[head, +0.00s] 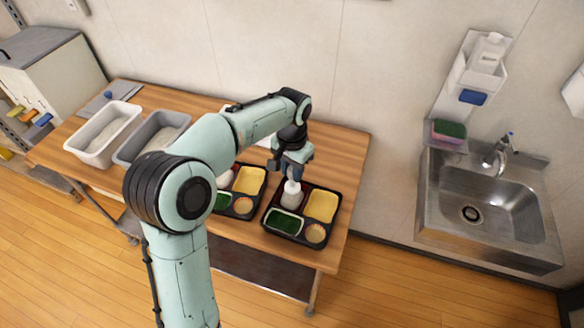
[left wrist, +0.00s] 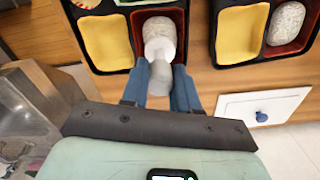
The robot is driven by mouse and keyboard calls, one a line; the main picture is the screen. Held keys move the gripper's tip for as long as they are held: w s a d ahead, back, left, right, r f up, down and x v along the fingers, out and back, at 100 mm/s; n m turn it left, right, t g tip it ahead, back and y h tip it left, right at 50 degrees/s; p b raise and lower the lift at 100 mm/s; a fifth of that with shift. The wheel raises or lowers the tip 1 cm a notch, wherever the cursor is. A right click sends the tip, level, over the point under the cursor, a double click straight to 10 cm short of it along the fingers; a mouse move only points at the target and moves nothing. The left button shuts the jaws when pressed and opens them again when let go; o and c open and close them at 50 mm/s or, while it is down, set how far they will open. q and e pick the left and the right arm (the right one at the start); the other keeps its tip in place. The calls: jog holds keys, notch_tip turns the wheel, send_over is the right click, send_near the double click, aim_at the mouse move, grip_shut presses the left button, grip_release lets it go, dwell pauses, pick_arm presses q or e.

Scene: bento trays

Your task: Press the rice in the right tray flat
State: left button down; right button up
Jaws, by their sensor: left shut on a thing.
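The right tray (head: 268,226) is black with yellow, green and orange fillings and a dark red compartment. My left gripper (head: 292,174) is over this compartment, pointing down. Its blue fingers (left wrist: 160,86) are shut on a pale press (left wrist: 154,76). The press is upright, and its wide white foot is at the rice (left wrist: 158,27) in the red compartment. The press also shows in the head view (head: 291,187). The foot hides part of the rice, and I cannot tell whether they touch. My right gripper is not in view.
The left tray (head: 251,216) stands close beside the right one, with a rice mound (left wrist: 286,22) in it. A white bin (head: 88,152) and a grey bin (head: 126,152) stand at the table's left. A steel sink (head: 490,205) is on the right wall.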

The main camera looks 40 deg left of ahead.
aim_at(292, 187)
pick_arm(q)
jog(key=shift+f+b, duration=0.95)
jog(key=shift+f, duration=1)
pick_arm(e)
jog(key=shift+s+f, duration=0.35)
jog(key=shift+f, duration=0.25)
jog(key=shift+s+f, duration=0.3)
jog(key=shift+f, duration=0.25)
pick_arm(q)
jog(key=shift+s+f, duration=0.15)
jog(key=shift+f, duration=0.25)
dwell(0.6)
dwell(1.6)
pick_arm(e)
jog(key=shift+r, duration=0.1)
pick_arm(q)
jog(key=shift+w+r+p, duration=0.2)
jog(key=shift+r+p, duration=1.45)
jog(key=shift+r, duration=0.85)
jog(key=shift+r+p, duration=0.85)
jog(key=shift+r, duration=0.7)
jog(key=shift+f, duration=0.1)
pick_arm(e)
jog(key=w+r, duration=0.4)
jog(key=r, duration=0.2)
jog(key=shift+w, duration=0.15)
pick_arm(q)
jog(key=shift+s, duration=0.1)
